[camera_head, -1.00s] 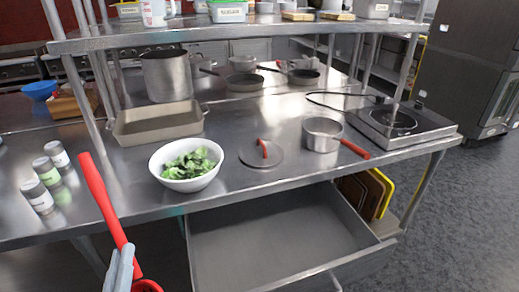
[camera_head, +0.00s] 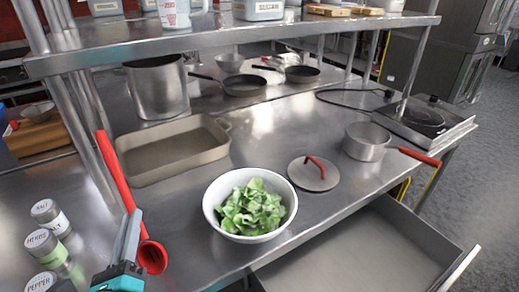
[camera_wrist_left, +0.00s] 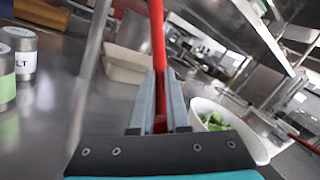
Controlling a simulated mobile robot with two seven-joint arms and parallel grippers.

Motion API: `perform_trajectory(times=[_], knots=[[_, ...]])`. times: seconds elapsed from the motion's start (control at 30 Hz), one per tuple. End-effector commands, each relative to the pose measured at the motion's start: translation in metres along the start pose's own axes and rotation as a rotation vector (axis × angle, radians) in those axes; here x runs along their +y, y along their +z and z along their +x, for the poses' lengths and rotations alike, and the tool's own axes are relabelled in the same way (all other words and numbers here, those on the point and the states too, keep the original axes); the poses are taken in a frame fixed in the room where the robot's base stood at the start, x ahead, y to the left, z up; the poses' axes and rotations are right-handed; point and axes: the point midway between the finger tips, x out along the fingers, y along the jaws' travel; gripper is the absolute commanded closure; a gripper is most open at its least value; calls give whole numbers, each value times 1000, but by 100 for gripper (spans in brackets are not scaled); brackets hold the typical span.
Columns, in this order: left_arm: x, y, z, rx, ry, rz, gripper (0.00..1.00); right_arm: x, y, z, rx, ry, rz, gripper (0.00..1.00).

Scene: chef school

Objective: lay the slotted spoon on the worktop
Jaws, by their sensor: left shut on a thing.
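The red slotted spoon (camera_head: 117,175) is held tilted, with its handle up toward the upper left and its bowl at the lower right. My left gripper (camera_head: 132,228) is shut on it near the lower part of the handle. In the left wrist view the red handle (camera_wrist_left: 158,60) rises between the two grey fingers of my gripper (camera_wrist_left: 160,112). The steel worktop (camera_head: 265,140) lies behind and below the spoon; I cannot tell whether the bowl touches it. My right gripper is not in view.
A white bowl of greens (camera_head: 213,218) stands just right of the spoon. Seasoning jars (camera_head: 45,244) stand to the left, and a beige pan (camera_head: 175,165) behind. A lid (camera_head: 318,180) and saucepan (camera_head: 366,146) stand further right. An open drawer (camera_head: 360,250) juts out at the front.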

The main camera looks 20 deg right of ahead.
Motion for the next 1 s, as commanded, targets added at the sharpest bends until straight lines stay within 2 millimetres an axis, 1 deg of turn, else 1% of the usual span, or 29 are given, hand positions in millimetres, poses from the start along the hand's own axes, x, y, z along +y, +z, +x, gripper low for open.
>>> perform_trajectory(times=[0.03, 0.2, 0.3, 0.43, 0.5, 0.6, 0.8, 0.87, 1.0], knots=[[-2, 1, 16, 5, -20, 3, 100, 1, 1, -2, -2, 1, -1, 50], [-2, 6, 64, 31, -64, 3, 100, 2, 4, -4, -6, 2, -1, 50], [-3, 12, 88, 41, -81, 4, 100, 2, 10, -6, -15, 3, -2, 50], [-3, 20, 111, 48, -96, 7, 100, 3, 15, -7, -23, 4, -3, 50], [-3, 24, 118, 51, -100, 7, 100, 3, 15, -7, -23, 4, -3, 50], [-3, 26, 124, 52, -103, 6, 100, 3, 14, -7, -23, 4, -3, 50], [-2, 26, 126, 53, -103, 5, 100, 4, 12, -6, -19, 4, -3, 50], [0, 24, 126, 53, -103, 5, 100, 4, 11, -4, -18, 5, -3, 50], [11, 4, 123, 54, -101, 3, 100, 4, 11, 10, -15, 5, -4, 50]])
